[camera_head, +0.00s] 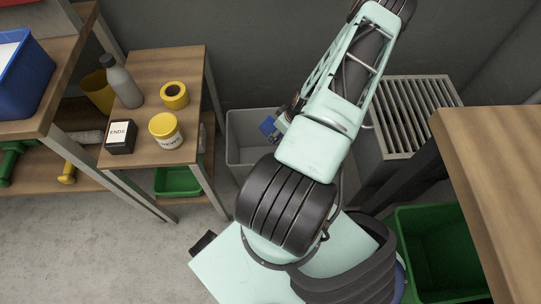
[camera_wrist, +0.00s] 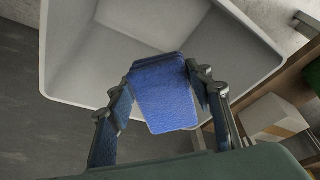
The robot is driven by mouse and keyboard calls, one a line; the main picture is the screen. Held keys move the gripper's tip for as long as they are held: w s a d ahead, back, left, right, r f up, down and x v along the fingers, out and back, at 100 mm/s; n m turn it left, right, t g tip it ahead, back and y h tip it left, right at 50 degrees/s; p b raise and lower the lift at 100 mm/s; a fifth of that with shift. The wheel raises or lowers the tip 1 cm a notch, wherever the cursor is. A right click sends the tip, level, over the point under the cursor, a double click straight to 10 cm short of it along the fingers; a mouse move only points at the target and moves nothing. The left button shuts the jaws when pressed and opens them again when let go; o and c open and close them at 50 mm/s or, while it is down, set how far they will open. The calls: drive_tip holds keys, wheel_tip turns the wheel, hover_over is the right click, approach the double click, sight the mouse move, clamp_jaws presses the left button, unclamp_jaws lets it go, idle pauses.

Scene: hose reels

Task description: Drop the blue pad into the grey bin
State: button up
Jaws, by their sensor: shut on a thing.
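The blue pad (camera_wrist: 164,92) is a small, textured block held between the two fingers of my gripper (camera_wrist: 160,100) in the wrist view. My gripper is shut on it. In the head view the pad (camera_head: 267,125) shows as a small blue patch left of my arm. The grey bin (camera_head: 242,152) stands on the floor in the head view, partly hidden by my arm. In the wrist view the bin (camera_wrist: 62,50) opens behind the pad, with its pale inside visible. The pad appears over the bin's opening, apart from its walls.
A wooden table (camera_head: 150,75) left of the bin holds a grey bottle (camera_head: 122,82), yellow tape (camera_head: 174,95), a yellow jar (camera_head: 166,130) and a black box (camera_head: 121,136). A slatted grey unit (camera_head: 412,115) stands right of the bin. A green bin (camera_head: 425,215) sits at lower right.

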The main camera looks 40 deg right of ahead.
drive_tip(key=shift+f+b, duration=0.95)
drive_tip(key=shift+f, duration=1.05)
drive_tip(key=o, duration=1.2)
drive_tip(key=shift+r, duration=0.1)
drive_tip(key=v, duration=1.2)
